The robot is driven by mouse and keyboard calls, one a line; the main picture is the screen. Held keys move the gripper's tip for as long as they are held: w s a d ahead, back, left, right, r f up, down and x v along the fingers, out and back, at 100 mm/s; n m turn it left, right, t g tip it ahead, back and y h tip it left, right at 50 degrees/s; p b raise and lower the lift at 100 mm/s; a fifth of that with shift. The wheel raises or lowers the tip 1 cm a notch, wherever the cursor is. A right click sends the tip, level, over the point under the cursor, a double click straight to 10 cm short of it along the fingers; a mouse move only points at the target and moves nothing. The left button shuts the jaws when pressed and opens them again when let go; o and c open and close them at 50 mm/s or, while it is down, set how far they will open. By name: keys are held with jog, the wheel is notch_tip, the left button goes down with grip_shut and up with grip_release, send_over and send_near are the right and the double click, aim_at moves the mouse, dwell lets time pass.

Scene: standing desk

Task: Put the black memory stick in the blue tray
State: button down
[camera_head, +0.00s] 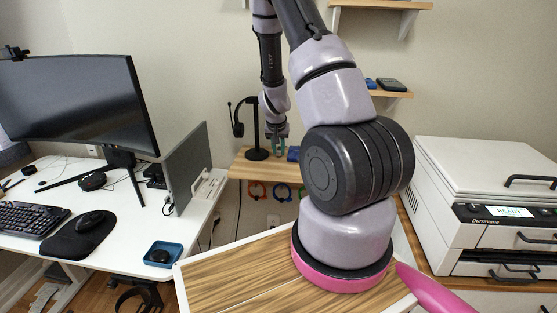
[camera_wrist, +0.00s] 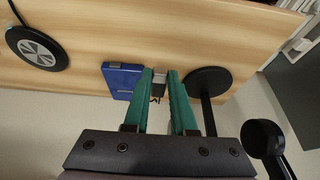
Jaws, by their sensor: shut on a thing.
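My gripper (camera_wrist: 160,74) has teal fingers, shut on a small dark-and-grey piece (camera_wrist: 158,87) that looks like the memory stick; the fingers partly hide it. In the head view, my gripper (camera_head: 278,148) is at the wooden shelf by the wall, and the stick cannot be made out there. The blue tray (camera_head: 149,262) is on the white desk at the lower left, far from my gripper. A dark rounded thing (camera_head: 160,256) lies in it.
On the shelf (camera_wrist: 85,45), a blue box (camera_wrist: 118,76) is left of my fingers. A black headset stand (camera_wrist: 209,82) is close on their right, with a headset (camera_head: 238,117). A round black pad (camera_wrist: 38,49) is farther left. A grey divider (camera_head: 189,165) stands between shelf and tray.

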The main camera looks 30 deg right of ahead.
notch_tip(320, 180, up, 23)
jog(key=s+a+f+n+y, duration=0.1)
jog(key=a+f+n, duration=0.2)
jog(key=a+f, duration=0.3)
jog(key=s+a+f+n+y, duration=0.1)
jog(key=a+f, duration=0.6)
jog(key=f, duration=0.7)
jog(key=s+n, duration=0.1)
jog(key=n, duration=0.1)
jog(key=shift+s+a+f+n+t+y, duration=0.2)
jog(key=shift+a+n+t+y, duration=0.1)
jog(key=shift+n+t, duration=0.1)
